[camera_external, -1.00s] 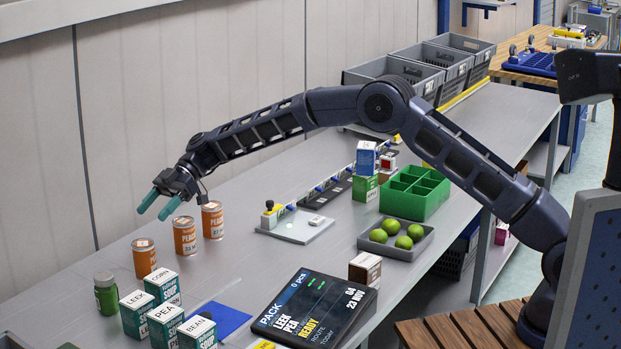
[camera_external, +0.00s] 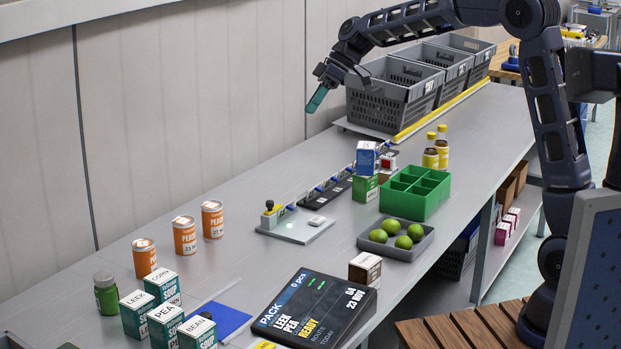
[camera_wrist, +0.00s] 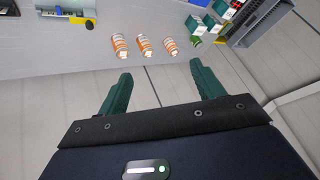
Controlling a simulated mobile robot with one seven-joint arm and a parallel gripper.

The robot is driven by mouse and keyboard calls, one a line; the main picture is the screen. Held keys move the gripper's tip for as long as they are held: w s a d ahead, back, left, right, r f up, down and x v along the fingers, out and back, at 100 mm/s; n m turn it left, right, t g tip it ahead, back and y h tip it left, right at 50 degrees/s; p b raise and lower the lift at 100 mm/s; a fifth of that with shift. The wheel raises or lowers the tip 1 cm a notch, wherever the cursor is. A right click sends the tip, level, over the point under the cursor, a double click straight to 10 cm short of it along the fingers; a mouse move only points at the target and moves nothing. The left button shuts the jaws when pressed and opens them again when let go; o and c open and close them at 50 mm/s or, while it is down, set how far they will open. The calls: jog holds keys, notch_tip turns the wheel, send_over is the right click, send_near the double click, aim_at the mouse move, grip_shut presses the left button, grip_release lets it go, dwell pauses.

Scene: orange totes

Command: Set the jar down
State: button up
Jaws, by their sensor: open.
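A small green jar (camera_external: 106,293) with a dark lid stands upright on the grey bench at the lower left, beside the soup boxes. My gripper (camera_external: 317,98) is raised near the back wall, left of the grey crates and far from the jar. In the wrist view my gripper (camera_wrist: 160,84) has its two green fingers spread wide, with nothing between them. A small green shape at the end of the can row there may be the jar, but it is too small to be sure.
Orange cans (camera_external: 184,235) stand in a row behind the jar. Soup boxes (camera_external: 165,323) and a display panel (camera_external: 314,309) are at the front. A green divided bin (camera_external: 415,193), a tray of limes (camera_external: 395,238) and grey crates (camera_external: 395,92) lie further right. Bare bench (camera_external: 265,270) lies between.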

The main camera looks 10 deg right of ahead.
jog(key=s+d+r+m+t+h, duration=0.15)
jog(key=s+d+m, duration=0.3)
jog(key=d, duration=0.95)
jog(key=s+d+r+m+t+h, duration=0.1)
jog(key=s+d+r+m+t, duration=0.15)
jog(key=s+d, duration=0.7)
jog(key=s+d+f+m+t+h, duration=0.1)
jog(key=s+d+f+m+h, duration=0.1)
jog(key=s+d+f+m, duration=0.2)
jog(key=s+d+f+m+t+h, duration=0.1)
jog(key=s+d+f+m, duration=0.3)
jog(key=s+d, duration=0.7)
jog(key=d+h, duration=0.1)
jog(key=d, duration=0.7)
jog(key=shift+s+f+h, duration=0.25)
jog(key=shift+h, duration=0.1)
